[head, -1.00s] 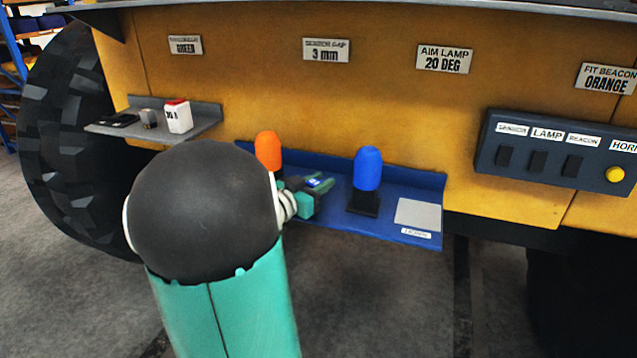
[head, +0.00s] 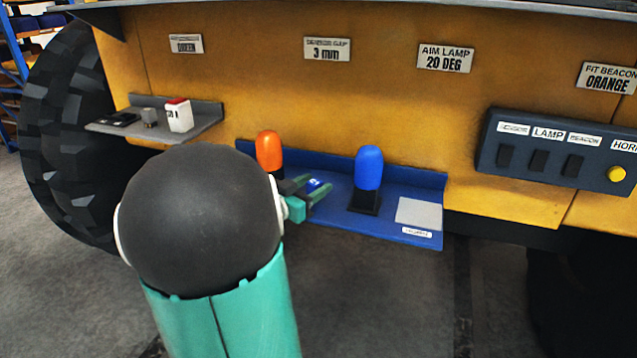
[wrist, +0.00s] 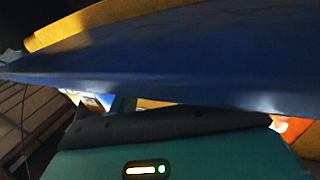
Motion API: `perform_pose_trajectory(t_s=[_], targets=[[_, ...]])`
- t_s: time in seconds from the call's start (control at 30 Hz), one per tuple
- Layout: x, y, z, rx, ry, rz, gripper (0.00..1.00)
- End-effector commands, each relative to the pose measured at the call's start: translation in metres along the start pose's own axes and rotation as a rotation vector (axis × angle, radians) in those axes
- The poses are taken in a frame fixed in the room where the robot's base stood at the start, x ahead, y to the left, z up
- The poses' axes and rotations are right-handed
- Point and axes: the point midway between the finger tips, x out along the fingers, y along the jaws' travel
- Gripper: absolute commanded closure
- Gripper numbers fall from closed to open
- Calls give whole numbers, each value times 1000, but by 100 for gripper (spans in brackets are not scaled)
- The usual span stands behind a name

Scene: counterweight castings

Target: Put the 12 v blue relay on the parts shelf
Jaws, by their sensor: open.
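A small blue block with a white mark (head: 314,184), which may be the 12 V relay, shows on the blue shelf (head: 340,226) between the two beacons; its lettering is too small to read. My gripper (head: 318,184) is open, its two fingers on either side of the block. Whether they touch it cannot be told. In the wrist view the blue shelf (wrist: 170,65) fills the upper part, and a bright blue and white patch (wrist: 98,101) shows beside my gripper. Which shelf is the parts shelf is not legible.
An orange beacon (head: 269,150) and a blue beacon (head: 368,168) stand on the blue shelf, close to my gripper. A pale square plate (head: 418,212) lies at its right end. A grey shelf (head: 205,125) holds a white, red-topped box (head: 179,115) and two small parts.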

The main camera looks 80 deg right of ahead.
Motion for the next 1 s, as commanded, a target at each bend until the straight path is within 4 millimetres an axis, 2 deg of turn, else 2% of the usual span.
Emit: perform_pose_trajectory(t_s=[0.2, 0.4, 0.57, 0.87, 0.97, 1.0], targets=[[-50, -1, 0, 1, 0, -5, 52], [-84, -1, 0, 0, 0, -3, 52], [-94, 0, 0, -1, 0, 0, 52], [-96, -2, 0, 3, -3, -10, 52], [-106, -20, -3, 34, -26, -100, 52], [-114, -33, -5, 53, -43, -169, 52]])
